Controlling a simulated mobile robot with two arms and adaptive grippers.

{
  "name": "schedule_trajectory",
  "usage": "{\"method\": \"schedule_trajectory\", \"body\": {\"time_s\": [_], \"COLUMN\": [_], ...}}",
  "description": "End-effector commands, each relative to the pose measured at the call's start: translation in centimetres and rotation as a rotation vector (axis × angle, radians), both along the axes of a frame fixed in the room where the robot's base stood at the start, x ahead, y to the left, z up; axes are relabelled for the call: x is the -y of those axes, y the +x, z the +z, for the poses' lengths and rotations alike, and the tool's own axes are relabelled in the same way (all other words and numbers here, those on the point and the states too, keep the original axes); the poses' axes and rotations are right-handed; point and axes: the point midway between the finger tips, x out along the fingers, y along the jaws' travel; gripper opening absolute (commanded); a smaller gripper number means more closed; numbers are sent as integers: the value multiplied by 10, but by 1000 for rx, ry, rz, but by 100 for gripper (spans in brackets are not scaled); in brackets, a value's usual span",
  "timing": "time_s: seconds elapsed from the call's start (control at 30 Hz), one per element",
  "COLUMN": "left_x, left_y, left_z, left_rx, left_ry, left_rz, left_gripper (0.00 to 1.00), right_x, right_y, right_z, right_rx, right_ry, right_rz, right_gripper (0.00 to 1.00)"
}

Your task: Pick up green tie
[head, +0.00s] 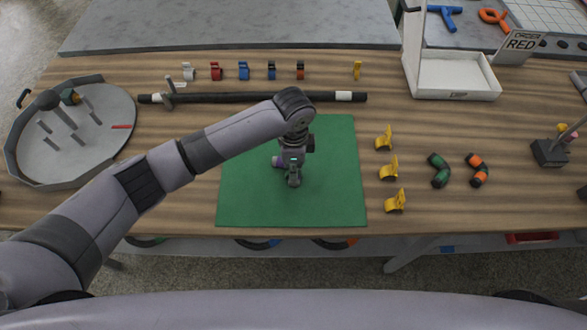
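I cannot make out a green tie for certain. A row of small coloured clip-like pieces stands along the back of the table: white (188,71), red (216,71), blue (243,71), dark blue (271,70), orange (300,70) and yellow (357,70). A bare gap lies between orange and yellow. My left gripper (293,180) points down over the green mat (340,190). A small purple and white patch (278,161) shows beside it. The wrist hides the fingertips and anything between them. My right gripper is out of view.
A black bar (230,97) lies behind the mat. A round grey tray (110,100) stands left. Yellow clips (388,170), a green-ended elbow (439,170) and an orange-ended elbow (478,170) lie right. A white bin (455,85) stands back right, a black-based stand (549,153) far right.

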Motion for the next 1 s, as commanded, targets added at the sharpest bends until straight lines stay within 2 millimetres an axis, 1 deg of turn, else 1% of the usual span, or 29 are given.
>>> {"method": "schedule_trajectory", "body": {"time_s": [0.03,0.07,0.27,0.37,0.47,0.57,0.67,0.9,1.0], "left_x": [0,0,0,0,0,0,0,1,1], "left_y": [0,0,0,1,1,1,2,1,1], "left_z": [0,0,1,6,15,31,54,124,151], "left_rx": [0,0,1,1,2,4,5,6,6], "left_ry": [0,0,0,-1,-1,-2,-2,-4,-2], "left_rz": [0,0,0,1,0,-1,-1,-2,-1], "left_gripper": [7,4,4,4,4,4,4,4,4], "right_x": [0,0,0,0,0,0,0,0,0], "right_y": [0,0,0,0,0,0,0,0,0], "right_z": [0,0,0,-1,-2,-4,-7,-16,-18], "right_rx": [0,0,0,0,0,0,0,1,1], "right_ry": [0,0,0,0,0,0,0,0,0], "right_rz": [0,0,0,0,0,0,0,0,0], "right_gripper": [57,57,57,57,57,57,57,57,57]}}
